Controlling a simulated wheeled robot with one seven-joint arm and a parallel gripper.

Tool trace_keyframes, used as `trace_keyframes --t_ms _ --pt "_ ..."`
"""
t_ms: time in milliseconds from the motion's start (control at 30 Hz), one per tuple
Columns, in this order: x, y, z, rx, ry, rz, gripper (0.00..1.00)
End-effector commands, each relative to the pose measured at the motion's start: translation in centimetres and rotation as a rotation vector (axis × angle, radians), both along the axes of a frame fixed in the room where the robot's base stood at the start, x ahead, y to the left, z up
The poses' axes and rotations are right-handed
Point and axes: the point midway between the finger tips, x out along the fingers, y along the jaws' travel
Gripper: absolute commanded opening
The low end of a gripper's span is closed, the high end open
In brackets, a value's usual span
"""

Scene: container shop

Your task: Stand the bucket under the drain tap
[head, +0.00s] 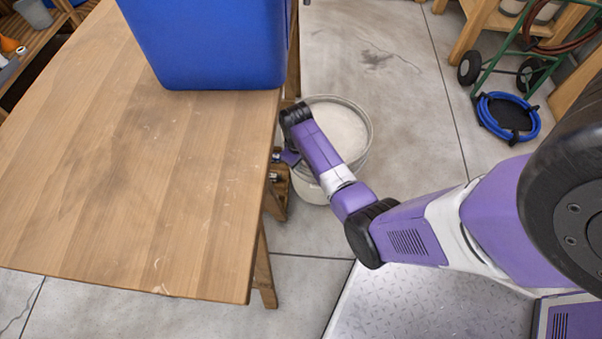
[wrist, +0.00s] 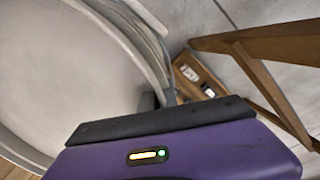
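The pale grey bucket (head: 352,110) is beside the right edge of the table, low down, with its open mouth up. Its rounded wall and rim fill the left of the wrist view (wrist: 65,75). My gripper (head: 288,158) points down at the bucket's near left side, between it and the table. In the wrist view, dark finger parts (wrist: 160,101) show close against the bucket's rim. They are mostly hidden behind the gripper's purple body, so I cannot tell whether they grip it. No drain tap is clearly visible. A blue tank (head: 215,45) stands on the table's far right corner.
The wooden table (head: 130,170) fills the left, with wooden legs (head: 264,270) below its right edge. A green cart (head: 490,65) and a coiled blue hose (head: 483,112) are at the upper right. Concrete floor (head: 400,110) is clear right of the bucket.

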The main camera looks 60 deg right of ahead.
Motion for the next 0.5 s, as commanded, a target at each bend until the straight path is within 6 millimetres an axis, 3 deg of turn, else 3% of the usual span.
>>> trace_keyframes --t_ms 167,367,500 --pt "0.1 -0.1 -1.0 -0.003 -0.001 0.0 0.0" --pt "0.1 -0.1 -3.5 -0.002 -0.001 0.0 0.0" --pt "0.2 -0.1 -3.8 -0.004 -0.003 0.0 0.0"
